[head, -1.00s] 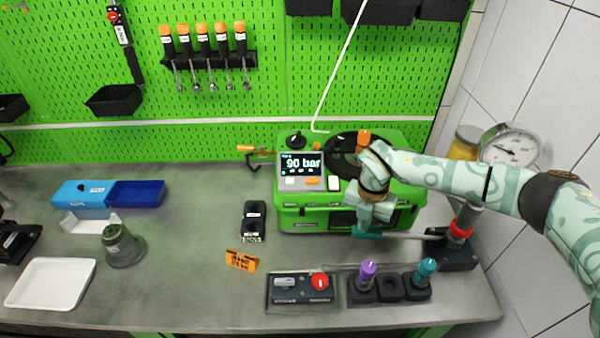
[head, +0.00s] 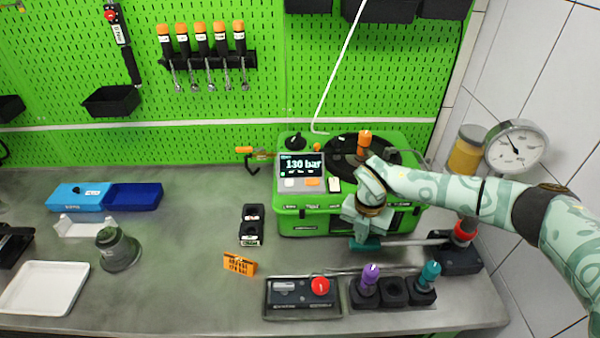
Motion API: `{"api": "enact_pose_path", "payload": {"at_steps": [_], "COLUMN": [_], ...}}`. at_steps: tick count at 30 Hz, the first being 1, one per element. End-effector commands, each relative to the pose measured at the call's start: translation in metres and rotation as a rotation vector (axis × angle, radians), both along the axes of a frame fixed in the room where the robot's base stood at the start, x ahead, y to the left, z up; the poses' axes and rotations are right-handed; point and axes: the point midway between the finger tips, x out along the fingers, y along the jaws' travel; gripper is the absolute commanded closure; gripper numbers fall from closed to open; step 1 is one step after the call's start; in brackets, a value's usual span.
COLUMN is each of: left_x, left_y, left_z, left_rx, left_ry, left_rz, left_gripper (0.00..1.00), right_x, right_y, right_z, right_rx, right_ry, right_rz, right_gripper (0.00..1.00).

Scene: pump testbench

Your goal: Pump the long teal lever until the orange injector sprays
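The long lever (head: 415,242) is a grey rod with a teal grip at its left end. It runs left from the hand pump (head: 460,252) at the bench's right end and lies nearly level. My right gripper (head: 362,232) is on the teal grip from above and appears shut on it; the fingers partly hide the grip. The orange injector (head: 364,143) stands upright on the green tester (head: 310,222), over a round dark opening. No spray shows there. My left gripper is out of view.
A round gauge (head: 515,147) and an amber-coloured reservoir (head: 467,152) stand behind the pump. In front are a panel with a red knob (head: 320,286) and a holder with purple (head: 369,275) and teal (head: 430,272) pieces. An orange card (head: 240,264) stands left of them.

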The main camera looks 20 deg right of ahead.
Motion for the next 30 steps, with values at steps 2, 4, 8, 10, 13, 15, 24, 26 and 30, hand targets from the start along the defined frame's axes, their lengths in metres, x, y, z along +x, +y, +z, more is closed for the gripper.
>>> {"api": "enact_pose_path", "payload": {"at_steps": [2, 4, 8, 10, 13, 15, 24, 26, 30], "left_x": [0.0, 0.001, 0.002, 0.003, 0.003, 0.004, 0.005, 0.004, 0.004], "left_y": [0.0, 0.0, 0.0, 0.0, 0.0, 0.0, 0.0, 0.0, 0.0], "left_z": [0.005, 0.011, 0.024, 0.031, 0.041, 0.047, 0.063, 0.062, 0.062], "left_rx": [0.0, 0.0, 0.0, 0.0, 0.001, 0.0, 0.001, 0.001, 0.001], "left_ry": [-0.001, -0.002, -0.005, -0.006, -0.008, -0.009, -0.011, -0.011, -0.011], "left_rz": [0.0, 0.0, 0.0, 0.0, 0.0, 0.0, 0.0, 0.0, 0.0], "left_gripper": [0.64, 0.64, 0.64, 0.64, 0.64, 0.64, 0.64, 0.64, 0.64], "right_x": [0.0, 0.0, 0.0, -0.001, -0.001, -0.001, -0.002, -0.002, -0.002], "right_y": [-0.001, -0.002, -0.003, -0.004, -0.005, -0.006, -0.009, -0.008, -0.008], "right_z": [0.005, 0.011, 0.025, 0.032, 0.042, 0.049, 0.065, 0.064, 0.064], "right_rx": [-0.001, -0.001, -0.001, -0.001, -0.001, -0.001, -0.001, 0.0, 0.0], "right_ry": [-0.001, -0.001, -0.001, -0.001, -0.001, -0.001, -0.001, 0.0, 0.0], "right_rz": [-0.001, -0.001, -0.001, -0.001, -0.001, -0.001, 0.0, 0.0, 0.0], "right_gripper": [1.0, 1.0, 1.0, 1.0, 1.0, 1.0, 1.0, 1.0, 1.0]}}
